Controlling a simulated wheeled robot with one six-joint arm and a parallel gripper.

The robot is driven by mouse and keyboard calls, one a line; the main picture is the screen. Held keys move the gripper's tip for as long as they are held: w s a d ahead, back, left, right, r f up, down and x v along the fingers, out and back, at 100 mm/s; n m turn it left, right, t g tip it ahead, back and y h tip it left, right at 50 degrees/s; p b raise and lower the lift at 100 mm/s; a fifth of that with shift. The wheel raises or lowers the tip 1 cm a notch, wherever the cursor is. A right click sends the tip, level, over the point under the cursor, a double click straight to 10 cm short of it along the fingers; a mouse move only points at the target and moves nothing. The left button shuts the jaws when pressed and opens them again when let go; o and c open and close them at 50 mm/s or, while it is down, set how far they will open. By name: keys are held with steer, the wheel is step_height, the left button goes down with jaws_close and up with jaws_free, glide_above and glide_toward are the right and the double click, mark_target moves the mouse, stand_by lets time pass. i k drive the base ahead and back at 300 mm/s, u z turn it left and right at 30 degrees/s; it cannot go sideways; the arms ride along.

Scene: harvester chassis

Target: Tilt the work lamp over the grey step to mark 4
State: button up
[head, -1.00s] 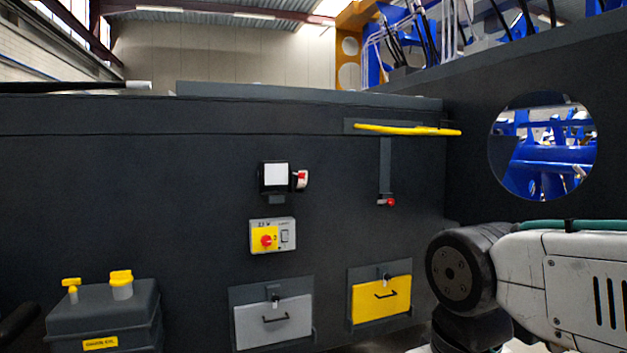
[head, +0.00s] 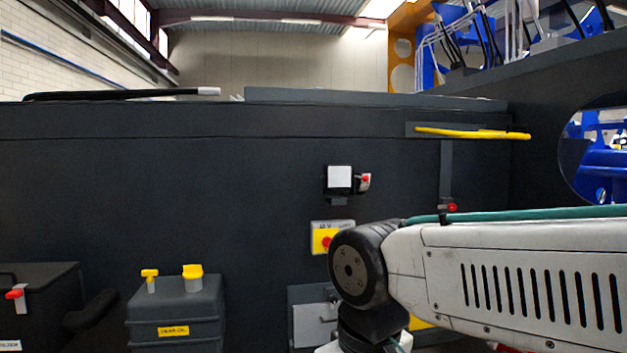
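The work lamp (head: 340,180) is a small black box with a white front on the dark chassis wall, right of the middle in the head view. A red-and-white piece (head: 364,182) sits at its right side. The grey step (head: 313,323) is a grey panel with a handle low on the wall below the lamp, partly hidden by my arm. No mark numbers can be read at this size. My arm crosses the lower right, in front of the wall. My gripper is not in view.
A yellow switch box (head: 326,238) sits between lamp and step, partly covered by my arm. A yellow bar (head: 473,132) is at upper right. A dark tank with yellow caps (head: 175,310) stands lower left. The wall left of the lamp is bare.

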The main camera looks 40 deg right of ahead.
mark_target(337, 175)
steer(key=z, duration=0.05)
steer(key=i, duration=1.1)
steer(key=z, duration=0.8)
